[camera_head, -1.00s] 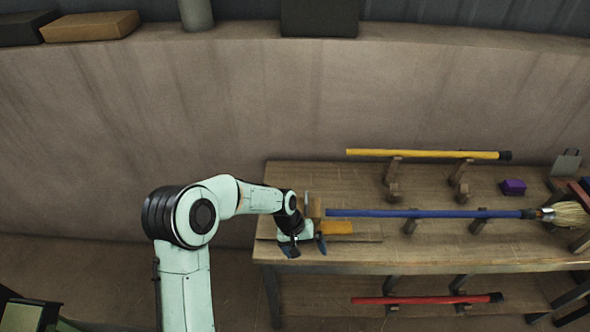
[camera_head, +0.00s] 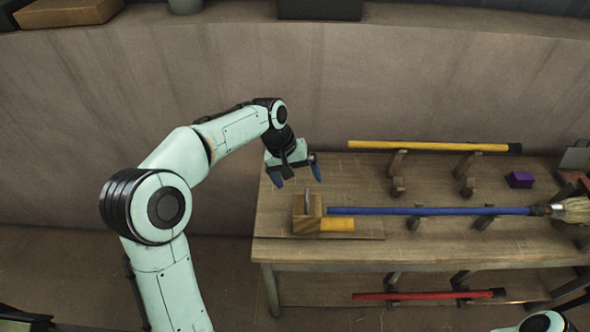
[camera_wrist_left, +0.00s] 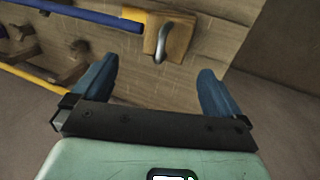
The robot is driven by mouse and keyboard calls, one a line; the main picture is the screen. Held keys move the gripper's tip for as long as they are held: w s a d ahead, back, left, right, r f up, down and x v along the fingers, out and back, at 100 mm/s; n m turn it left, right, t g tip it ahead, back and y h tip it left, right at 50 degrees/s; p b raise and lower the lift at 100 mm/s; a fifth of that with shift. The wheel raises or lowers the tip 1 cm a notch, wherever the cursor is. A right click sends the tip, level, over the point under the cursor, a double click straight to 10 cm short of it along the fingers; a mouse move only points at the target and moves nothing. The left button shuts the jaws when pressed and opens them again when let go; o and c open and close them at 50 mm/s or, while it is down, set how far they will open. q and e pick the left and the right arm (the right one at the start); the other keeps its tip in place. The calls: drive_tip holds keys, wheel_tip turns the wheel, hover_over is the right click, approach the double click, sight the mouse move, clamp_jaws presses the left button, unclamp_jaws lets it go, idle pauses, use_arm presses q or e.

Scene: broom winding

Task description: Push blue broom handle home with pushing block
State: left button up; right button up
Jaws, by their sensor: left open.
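The blue broom handle (camera_head: 400,211) lies level on wooden supports on the bench, its right end at the straw broom head (camera_head: 571,210). The wooden pushing block (camera_head: 307,218) stands at the handle's left end, with a metal grip on top; I cannot tell whether they touch. My left gripper (camera_head: 296,179) is open and empty, above and behind the block, apart from it. In the left wrist view the block (camera_wrist_left: 178,38) with its curved grip shows beyond the two open blue fingers, with the blue handle (camera_wrist_left: 85,14) beside it. My right gripper is not in view.
A yellow handle (camera_head: 430,146) rests on supports at the back, a red one (camera_head: 430,295) below the bench top. A yellow piece (camera_head: 337,225) lies beside the block. A purple block (camera_head: 520,180) sits at the right. The bench (camera_head: 275,250) is bare at its left end.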

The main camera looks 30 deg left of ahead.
sight(306, 195)
use_arm(q)
drive_tip(key=b+x, duration=0.2)
drive_tip(key=x, duration=0.5)
drive_tip(key=shift+f+b, duration=0.25)
drive_tip(key=shift+b, duration=0.05)
drive_tip(key=shift+b+x, duration=0.35)
drive_tip(key=shift+x, duration=0.75)
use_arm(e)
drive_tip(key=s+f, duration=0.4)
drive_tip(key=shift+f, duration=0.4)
use_arm(q)
drive_tip(key=shift+f, duration=0.1)
clamp_jaws()
drive_tip(key=shift+f, duration=0.1)
